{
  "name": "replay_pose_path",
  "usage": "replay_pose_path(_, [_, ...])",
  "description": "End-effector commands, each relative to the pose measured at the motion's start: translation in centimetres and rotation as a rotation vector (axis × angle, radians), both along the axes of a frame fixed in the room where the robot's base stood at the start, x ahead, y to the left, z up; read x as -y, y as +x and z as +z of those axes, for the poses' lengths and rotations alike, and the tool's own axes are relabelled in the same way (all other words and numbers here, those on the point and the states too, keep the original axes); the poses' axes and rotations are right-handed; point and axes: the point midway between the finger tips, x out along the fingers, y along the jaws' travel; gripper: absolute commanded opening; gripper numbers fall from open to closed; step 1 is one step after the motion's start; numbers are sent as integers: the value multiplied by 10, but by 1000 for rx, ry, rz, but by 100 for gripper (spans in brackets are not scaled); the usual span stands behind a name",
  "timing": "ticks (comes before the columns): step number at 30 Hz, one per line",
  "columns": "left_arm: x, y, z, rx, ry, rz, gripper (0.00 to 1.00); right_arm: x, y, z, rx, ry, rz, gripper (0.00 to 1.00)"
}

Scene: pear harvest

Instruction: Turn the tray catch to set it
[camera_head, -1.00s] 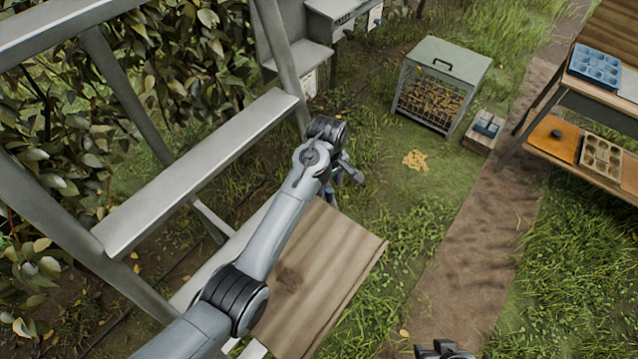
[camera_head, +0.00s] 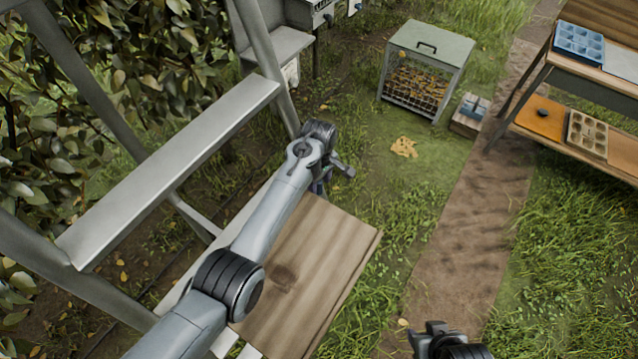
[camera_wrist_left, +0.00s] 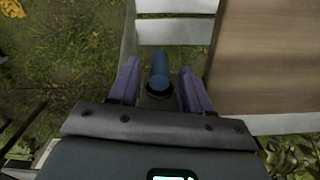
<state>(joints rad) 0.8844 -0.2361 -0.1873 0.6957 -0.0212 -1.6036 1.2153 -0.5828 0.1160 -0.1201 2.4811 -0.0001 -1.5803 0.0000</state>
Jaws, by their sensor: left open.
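The tray (camera_head: 320,255) is a brown wooden board on the pale metal ladder frame. It also shows at the right of the left wrist view (camera_wrist_left: 265,60). A blue rounded knob with a dark base, which looks like the tray catch (camera_wrist_left: 160,65), stands beside the board. My left gripper (camera_head: 322,183) is at the board's far left corner, partly hidden by its own wrist. In the left wrist view its purple fingers (camera_wrist_left: 159,78) are open, one on each side of the knob. I cannot tell whether they touch it. My right gripper (camera_head: 428,335) shows dark at the bottom edge, its jaws unclear.
A ladder step (camera_head: 170,170) and rails stand close left of my left arm, with a leafy hedge behind. A lidded crate (camera_head: 432,48) stands on the grass. A workbench (camera_head: 610,87) is at the right. The dirt path (camera_head: 465,240) is clear.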

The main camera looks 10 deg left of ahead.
Motion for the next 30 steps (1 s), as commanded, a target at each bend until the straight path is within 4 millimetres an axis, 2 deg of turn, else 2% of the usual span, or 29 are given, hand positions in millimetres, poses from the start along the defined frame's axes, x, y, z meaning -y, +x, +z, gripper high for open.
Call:
replay_pose_path(6, [0,0,-11,1,-1,0,48,0,1,-3,1,-1,0,43])
replay_pose_path(14, [0,0,-11,1,-1,0,48,1,1,-2,2,-5,3,43])
replay_pose_path(24, [0,0,-11,1,-1,0,0,2,1,-3,2,-8,5,43])
replay_pose_path(30, [0,-1,-8,13,-9,0,0,2,1,6,0,-8,5,43])
